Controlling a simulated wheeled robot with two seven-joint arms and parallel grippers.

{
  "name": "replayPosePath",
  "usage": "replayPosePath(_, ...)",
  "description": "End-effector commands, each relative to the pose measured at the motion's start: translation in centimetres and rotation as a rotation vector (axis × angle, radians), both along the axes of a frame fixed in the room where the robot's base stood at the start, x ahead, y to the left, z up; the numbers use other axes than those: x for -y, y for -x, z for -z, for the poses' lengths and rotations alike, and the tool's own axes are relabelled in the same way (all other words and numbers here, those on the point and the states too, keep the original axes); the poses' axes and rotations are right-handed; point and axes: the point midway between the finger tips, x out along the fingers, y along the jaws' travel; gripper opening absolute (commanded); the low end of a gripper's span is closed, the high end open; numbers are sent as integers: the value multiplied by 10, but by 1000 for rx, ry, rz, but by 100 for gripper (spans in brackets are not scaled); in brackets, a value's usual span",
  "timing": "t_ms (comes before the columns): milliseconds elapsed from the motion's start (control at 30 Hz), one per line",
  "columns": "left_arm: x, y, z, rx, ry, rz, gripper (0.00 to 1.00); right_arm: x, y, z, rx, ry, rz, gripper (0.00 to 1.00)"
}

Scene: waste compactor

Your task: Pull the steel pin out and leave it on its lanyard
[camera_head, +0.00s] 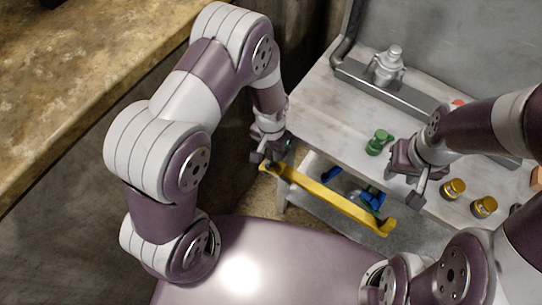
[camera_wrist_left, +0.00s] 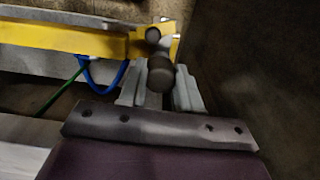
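The steel pin's dark round knob (camera_wrist_left: 161,74) shows in the left wrist view at the right end of the yellow bar (camera_wrist_left: 70,38). My left gripper (camera_wrist_left: 160,92) has its two fingers on either side of the knob; whether they press on it cannot be told. In the head view my left gripper (camera_head: 268,152) is at the near-left end of the yellow bar (camera_head: 330,199), and the pin is hidden or too small there. My right gripper (camera_head: 404,190) seems open and empty above the table's front edge. No lanyard can be made out for certain.
The grey table (camera_head: 335,115) carries a green fitting (camera_head: 378,142), yellow-capped parts (camera_head: 453,189) and a grey valve-like part (camera_head: 389,65). Blue parts (camera_head: 371,197) lie behind the bar. A stone-topped wall (camera_head: 70,90) stands on the left. The floor below the bar's left end is clear.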

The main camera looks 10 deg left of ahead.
Motion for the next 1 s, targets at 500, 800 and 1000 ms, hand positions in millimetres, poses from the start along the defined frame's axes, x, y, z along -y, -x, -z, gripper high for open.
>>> replayPosePath(500, 0, 0, -8, 0, 0, 0, 1, 0, 0, -9, 0, 0, 0, 39)
replayPosePath(800, 0, 0, -8, 0, 0, 0, 1, 0, 0, -9, 0, 0, 0, 39)
replayPosePath(1000, 0, 0, -13, 0, 0, 0, 1, 0, 0, -14, 0, 0, 0, 39)
